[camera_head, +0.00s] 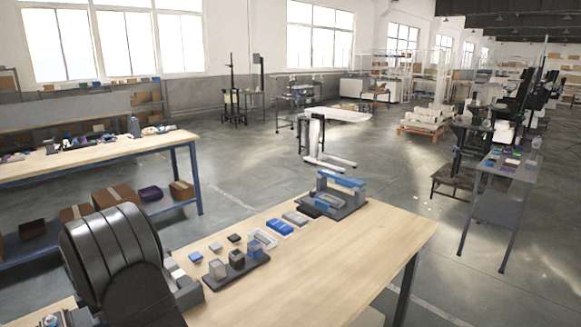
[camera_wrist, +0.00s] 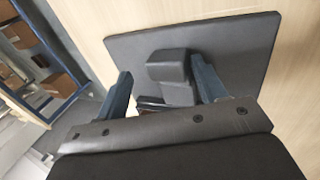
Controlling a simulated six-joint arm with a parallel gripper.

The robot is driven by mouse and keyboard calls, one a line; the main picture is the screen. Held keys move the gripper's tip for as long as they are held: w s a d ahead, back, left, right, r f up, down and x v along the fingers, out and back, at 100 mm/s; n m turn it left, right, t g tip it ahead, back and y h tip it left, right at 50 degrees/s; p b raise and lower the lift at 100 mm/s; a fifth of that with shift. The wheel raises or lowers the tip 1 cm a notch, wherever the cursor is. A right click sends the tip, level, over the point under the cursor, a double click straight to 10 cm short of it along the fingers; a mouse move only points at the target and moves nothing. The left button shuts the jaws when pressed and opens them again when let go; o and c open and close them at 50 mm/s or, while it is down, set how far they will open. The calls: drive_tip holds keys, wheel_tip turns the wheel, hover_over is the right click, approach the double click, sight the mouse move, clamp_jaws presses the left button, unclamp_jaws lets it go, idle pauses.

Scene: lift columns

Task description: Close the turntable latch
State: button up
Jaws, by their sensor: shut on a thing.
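In the wrist view my gripper (camera_wrist: 160,70) has its two dark blue fingers on either side of a dark grey latch block (camera_wrist: 171,70) and is shut on it. A gap seems to show beside the left finger, so the exact contact is unclear. The block rises from a flat dark grey plate (camera_wrist: 240,45) on the wooden table. A small dark reddish part shows low between the fingers, partly hidden by my gripper body. In the head view my dark arm covers the left of the table and hides the gripper and most of the latch.
The wooden table (camera_head: 370,240) bears a dark rack (camera_head: 240,276) with upright blocks, several small loose blocks, a tray with a blue piece (camera_head: 279,227), and a grey fixture with a blue top bar (camera_head: 341,179). The table's right part is clear. Another bench (camera_head: 90,155) stands beyond.

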drive_tip(key=shift+a+r, duration=0.1)
drive_tip(key=shift+r, duration=0.15)
drive_tip(key=shift+r, duration=3.2)
drive_tip(key=shift+o, duration=0.2)
